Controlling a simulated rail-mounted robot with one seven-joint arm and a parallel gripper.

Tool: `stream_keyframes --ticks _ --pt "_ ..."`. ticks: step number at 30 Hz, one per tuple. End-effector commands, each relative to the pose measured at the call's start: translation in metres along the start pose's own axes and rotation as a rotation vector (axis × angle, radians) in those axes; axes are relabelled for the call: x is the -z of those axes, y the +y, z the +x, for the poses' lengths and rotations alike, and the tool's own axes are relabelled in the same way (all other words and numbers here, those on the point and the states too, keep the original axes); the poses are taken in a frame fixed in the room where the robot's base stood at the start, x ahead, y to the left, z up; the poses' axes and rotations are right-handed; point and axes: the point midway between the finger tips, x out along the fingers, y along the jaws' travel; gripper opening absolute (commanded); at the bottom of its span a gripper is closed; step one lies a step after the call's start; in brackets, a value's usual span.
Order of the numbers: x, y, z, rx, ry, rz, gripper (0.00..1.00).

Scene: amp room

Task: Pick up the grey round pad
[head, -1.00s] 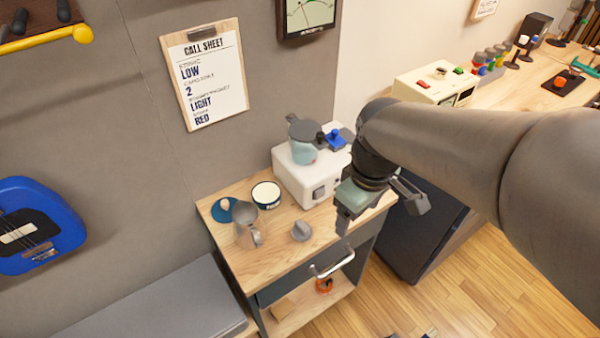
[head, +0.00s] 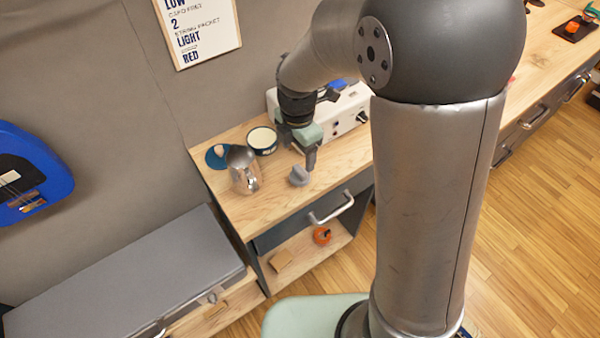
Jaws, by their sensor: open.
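The grey round pad (head: 299,177) looks like a small grey rounded piece with a raised part on top. It lies on the wooden top of the small cabinet (head: 222,194), near the front edge. My gripper (head: 306,158) is open and points down just above and slightly behind the pad in the picture. No contact with the pad can be made out, and one finger is partly hidden.
A metal pitcher (head: 243,170) stands close left of the pad. A dark cup with pale contents (head: 262,140) and a blue round mat (head: 217,158) are behind it. A white box (head: 345,115) stands behind my gripper. A drawer handle (head: 332,208) juts out in front.

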Motion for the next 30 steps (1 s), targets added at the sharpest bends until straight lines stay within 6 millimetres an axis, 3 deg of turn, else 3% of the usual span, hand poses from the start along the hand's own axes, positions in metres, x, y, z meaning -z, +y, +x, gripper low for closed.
stream_keyframes --ticks 3,11,21,30 --pt "0.000 -0.001 0.022 0.005 0.000 0.000 0.73" --pt "-0.001 -0.001 0.041 0.002 0.000 0.001 0.73" --pt "-0.008 -0.002 0.086 0.001 -0.001 0.001 0.73" --pt "-0.008 -0.001 0.091 -0.002 -0.002 0.000 0.70"
